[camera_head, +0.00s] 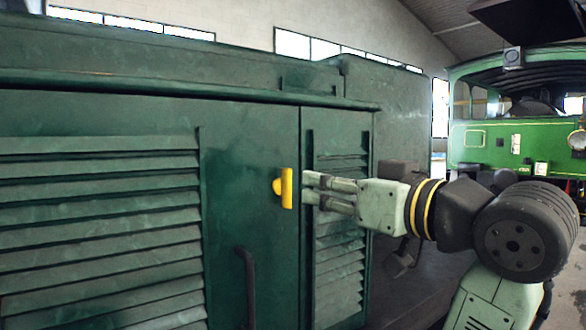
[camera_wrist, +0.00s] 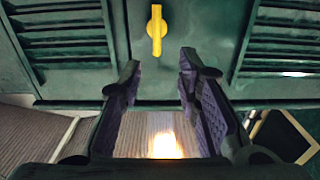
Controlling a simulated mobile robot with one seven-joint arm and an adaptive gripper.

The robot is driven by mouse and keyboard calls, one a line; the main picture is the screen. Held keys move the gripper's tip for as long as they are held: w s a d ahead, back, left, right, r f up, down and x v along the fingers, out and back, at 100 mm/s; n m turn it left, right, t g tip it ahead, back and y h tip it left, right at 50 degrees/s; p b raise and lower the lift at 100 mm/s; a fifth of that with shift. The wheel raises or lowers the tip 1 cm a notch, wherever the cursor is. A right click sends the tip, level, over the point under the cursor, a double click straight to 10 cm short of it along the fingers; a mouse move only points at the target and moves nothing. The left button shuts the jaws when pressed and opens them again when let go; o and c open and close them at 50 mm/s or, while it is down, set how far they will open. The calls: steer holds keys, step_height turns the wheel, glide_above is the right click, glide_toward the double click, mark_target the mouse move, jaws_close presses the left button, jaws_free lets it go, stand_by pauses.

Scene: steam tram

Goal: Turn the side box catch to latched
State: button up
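The yellow catch (camera_head: 287,188) sits on the dark green side box (camera_head: 248,165), left of the seam between two louvred panels. Its bar stands upright, with a rounded part at its side. In the wrist view the catch (camera_wrist: 156,30) is at the top centre, beyond my fingertips, its bar again upright. My gripper (camera_head: 308,188) is just right of the catch in the head view, pointing at the box. In the wrist view my gripper (camera_wrist: 160,62) is open, its two dark fingers apart with nothing between them. No contact with the catch shows.
A dark handle (camera_head: 247,285) stands out below the catch, left of the seam. Louvres (camera_head: 100,230) lie to the left, and narrower louvres (camera_head: 338,240) lie behind my gripper. A bright green tram (camera_head: 515,125) stands at the far right.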

mark_target(291, 179)
steer(key=p+x, duration=0.3)
steer(key=x, duration=0.7)
steer(key=shift+w+d+f+p, duration=0.1)
steer(key=shift+p, duration=0.25)
steer(key=shift+c, duration=0.2)
jaws_close()
